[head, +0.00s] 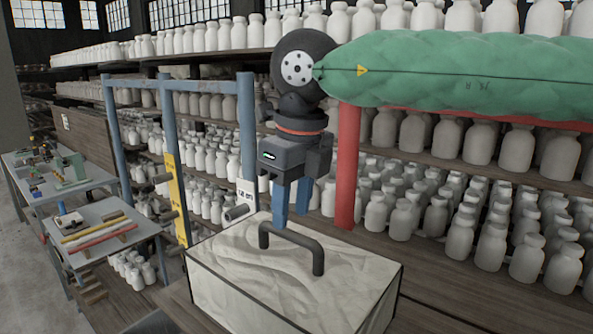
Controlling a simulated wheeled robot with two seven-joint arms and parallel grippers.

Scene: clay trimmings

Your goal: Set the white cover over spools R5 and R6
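The white cover (245,285) is a box with dark edges and a black arched handle (298,241) on its top. It sits upright at the bottom middle. My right gripper (292,220) points down from the green-sleeved arm, at the back of the handle. Its two blue fingers are apart with nothing seen between them. Their tips are close to the handle bar; I cannot tell whether they touch it. Spools R5 and R6 are not recognisable, and whatever is under the cover is hidden. My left gripper is not in view.
A blue frame (168,140) with a yellow strip and a white label (247,190) stands behind the cover. A red post (347,170) stands right of the gripper. Shelves of pale bottles (480,140) fill the back. Two small tables (105,235) with tools stand left.

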